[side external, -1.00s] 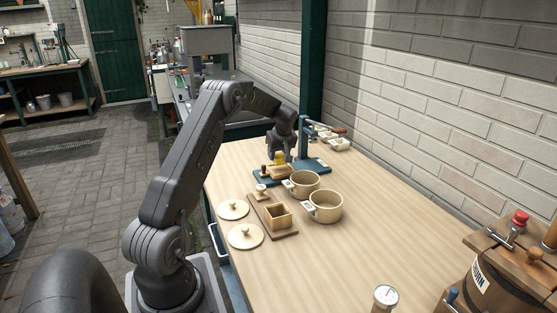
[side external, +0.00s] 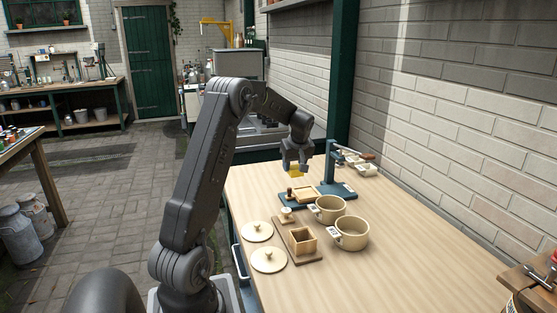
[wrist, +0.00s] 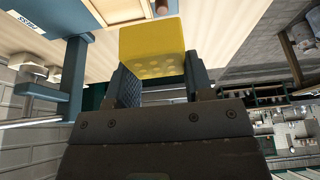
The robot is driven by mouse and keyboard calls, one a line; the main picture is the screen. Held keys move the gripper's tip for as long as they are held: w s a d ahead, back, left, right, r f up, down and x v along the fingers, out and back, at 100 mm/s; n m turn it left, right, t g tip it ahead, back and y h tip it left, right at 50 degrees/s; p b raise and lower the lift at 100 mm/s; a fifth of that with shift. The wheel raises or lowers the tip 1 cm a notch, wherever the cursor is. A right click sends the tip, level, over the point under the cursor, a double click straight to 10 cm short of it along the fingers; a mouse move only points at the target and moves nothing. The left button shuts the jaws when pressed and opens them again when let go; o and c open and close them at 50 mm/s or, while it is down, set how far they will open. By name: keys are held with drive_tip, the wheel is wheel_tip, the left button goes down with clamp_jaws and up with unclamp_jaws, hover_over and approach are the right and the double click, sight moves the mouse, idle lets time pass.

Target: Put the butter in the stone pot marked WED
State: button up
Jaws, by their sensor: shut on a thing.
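My gripper (side external: 296,166) is shut on the yellow butter (side external: 295,174) and holds it above the blue press base. In the wrist view the butter (wrist: 153,48) is a yellow block between the fingers, with round dimples on one face. Two open cream stone pots stand on the table in front of the press: a far pot (side external: 327,214) and a near pot (side external: 352,239). Each has a small label on its left side; the lettering is too small to read with certainty. Both pots look empty.
Two pale round lids, one far (side external: 257,231) and one near (side external: 268,260), lie left of a square wooden box (side external: 303,237) on a board. The blue press (side external: 337,186), with a shallow wooden tray (side external: 306,193), stands behind the pots.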

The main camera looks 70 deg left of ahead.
drive_tip(key=w+d+f, duration=0.1)
drive_tip(key=w+d, duration=0.6)
drive_tip(key=d, duration=0.4)
approach(351, 217)
drive_tip(key=s, duration=0.2)
drive_tip(key=shift+d+x, duration=0.25)
drive_tip(key=shift+x, duration=1.05)
drive_tip(key=shift+d+x, duration=0.25)
drive_tip(key=shift+x, duration=1.05)
drive_tip(key=shift+f, duration=1.3)
drive_tip(key=shift+r, duration=0.1)
drive_tip(key=o, duration=1)
drive_tip(key=shift+c, duration=0.2)
drive_tip(key=c, duration=0.4)
drive_tip(key=shift+o, duration=0.2)
drive_tip(key=v, duration=1)
